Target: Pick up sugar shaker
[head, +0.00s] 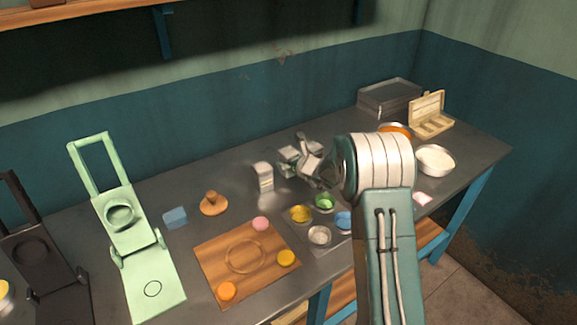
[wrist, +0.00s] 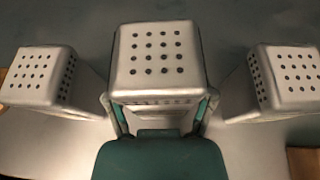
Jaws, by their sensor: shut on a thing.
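The sugar shaker, as far as I can tell, is the small pale, blocky item (head: 263,177) near the middle of the counter in the head view. My gripper (head: 300,157) is just to its right, its light metal fingers low over the counter, and it is shut on the shaker. The contact is not clear in the head view, where the two look very close. In the wrist view, the perforated pale fingertips of my gripper (wrist: 160,60) fill the picture. I cannot make out the shaker there.
The metal counter (head: 190,256) holds a wooden board (head: 207,262) with coloured rounds, several small bowls (head: 319,235), a wooden press (head: 213,204), a blue block (head: 175,217) and a green folding press (head: 150,270). A white-filled bowl (head: 435,160) and grey tray (head: 390,97) are at right.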

